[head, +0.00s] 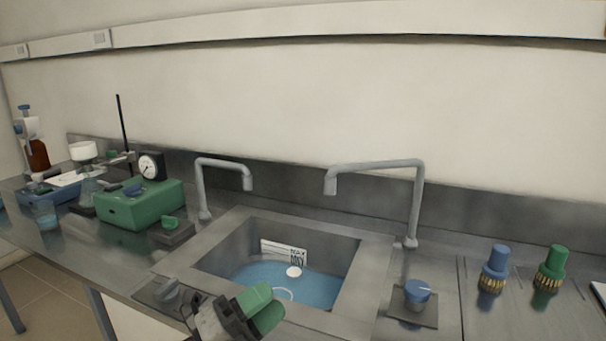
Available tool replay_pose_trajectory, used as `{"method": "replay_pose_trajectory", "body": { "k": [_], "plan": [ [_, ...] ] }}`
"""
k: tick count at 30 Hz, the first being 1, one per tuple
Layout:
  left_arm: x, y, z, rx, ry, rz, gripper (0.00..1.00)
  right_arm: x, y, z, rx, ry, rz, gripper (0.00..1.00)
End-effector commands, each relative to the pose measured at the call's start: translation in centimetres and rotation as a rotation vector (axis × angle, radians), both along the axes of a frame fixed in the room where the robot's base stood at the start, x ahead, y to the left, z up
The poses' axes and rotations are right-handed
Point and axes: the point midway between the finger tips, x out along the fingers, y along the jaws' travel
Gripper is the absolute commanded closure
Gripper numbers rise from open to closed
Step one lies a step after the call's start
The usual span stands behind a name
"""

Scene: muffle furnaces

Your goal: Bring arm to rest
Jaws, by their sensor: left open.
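My left gripper (262,306) shows at the bottom middle of the head view. It has green fingertips and a dark grey body. It is open, and I see nothing between its fingers. It is over the front edge of the sink, with the fingers pointing up and right. My right gripper is not in the view.
The sink (345,296) holds blue water, with a white round thing (293,272) in it. Two grey taps (418,200) (203,190) stand behind it. A green box (140,205) is at left. Blue (495,262) and green (553,262) knobs are at right.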

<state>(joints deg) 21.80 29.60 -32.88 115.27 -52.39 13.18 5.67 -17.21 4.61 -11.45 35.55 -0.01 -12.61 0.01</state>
Motion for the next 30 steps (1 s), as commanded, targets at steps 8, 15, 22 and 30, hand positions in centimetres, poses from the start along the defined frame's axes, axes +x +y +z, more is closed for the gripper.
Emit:
{"method": "replay_pose_trajectory", "body": {
  "k": [8,15,22,30],
  "plan": [
    [0.0,8.2,-6.7,-0.52,0.618,0.489,0.58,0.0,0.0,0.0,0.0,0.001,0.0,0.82],
    [-6.9,13.7,-18.0,-0.722,1.251,0.894,0.58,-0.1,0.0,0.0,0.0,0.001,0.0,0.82],
    [-15.3,14.9,-24.1,-0.735,1.689,1.121,0.58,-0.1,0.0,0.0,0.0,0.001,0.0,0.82],
    [-24.2,14.8,-26.9,-0.669,2.074,1.279,0.58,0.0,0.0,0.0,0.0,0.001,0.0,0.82]
  ]
}}
